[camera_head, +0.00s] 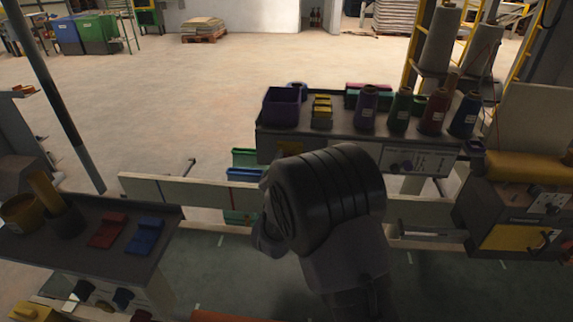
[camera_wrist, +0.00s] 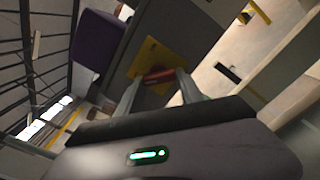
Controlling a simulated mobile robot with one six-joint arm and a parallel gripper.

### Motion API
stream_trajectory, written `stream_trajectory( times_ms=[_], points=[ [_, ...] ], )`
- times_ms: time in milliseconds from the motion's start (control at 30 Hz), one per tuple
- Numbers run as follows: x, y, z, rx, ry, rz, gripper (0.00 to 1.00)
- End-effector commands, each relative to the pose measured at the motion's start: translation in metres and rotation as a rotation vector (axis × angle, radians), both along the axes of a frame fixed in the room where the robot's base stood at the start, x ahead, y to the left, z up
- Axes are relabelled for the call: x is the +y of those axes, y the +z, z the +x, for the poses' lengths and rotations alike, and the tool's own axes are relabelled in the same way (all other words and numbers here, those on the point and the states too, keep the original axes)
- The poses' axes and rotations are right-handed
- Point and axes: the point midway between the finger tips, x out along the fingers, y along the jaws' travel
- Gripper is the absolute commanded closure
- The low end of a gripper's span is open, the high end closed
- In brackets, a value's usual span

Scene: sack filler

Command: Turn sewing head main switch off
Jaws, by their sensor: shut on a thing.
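The main switch shows in the wrist view as a red handle (camera_wrist: 158,76) on a yellow plate (camera_wrist: 163,59). The plate is fixed to the front of a grey bench. My gripper (camera_wrist: 157,82) has one finger at each end of the red handle and is shut on it. In the head view my dark wrist and arm cover the gripper and the handle. Only a piece of the yellow plate (camera_head: 291,147) shows above my wrist, at the left end of the bench front.
The bench (camera_head: 340,128) carries a purple bin (camera_head: 282,107), which also shows in the wrist view (camera_wrist: 96,42), and several thread spools. A control panel (camera_head: 417,162) is on its front right. A yellow-fronted machine (camera_head: 509,238) stands right. A side table (camera_head: 95,265) stands left.

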Motion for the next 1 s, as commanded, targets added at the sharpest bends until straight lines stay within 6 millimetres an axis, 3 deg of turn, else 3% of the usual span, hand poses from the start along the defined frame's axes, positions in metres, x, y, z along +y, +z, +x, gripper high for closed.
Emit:
stream_trajectory(
  times_ms=[100, 133, 200, 233, 500, 633, 767, 1000],
  points=[
    [0.000, -0.001, 0.000, 0.001, 0.000, -0.002, 0.97],
    [0.000, -0.001, 0.000, 0.001, 0.000, -0.002, 0.51],
    [0.000, -0.001, 0.000, 0.001, 0.000, -0.001, 0.37],
    [0.000, -0.001, 0.000, 0.001, 0.000, -0.001, 0.35],
    [0.000, 0.000, 0.000, 0.000, 0.000, 0.000, 0.35],
    [0.001, 0.000, -0.012, 0.002, 0.001, 0.000, 0.35],
    [0.003, 0.000, -0.045, 0.002, 0.004, -0.001, 0.35],
    [0.006, 0.000, -0.124, 0.001, 0.005, -0.003, 0.35]
  ],
)
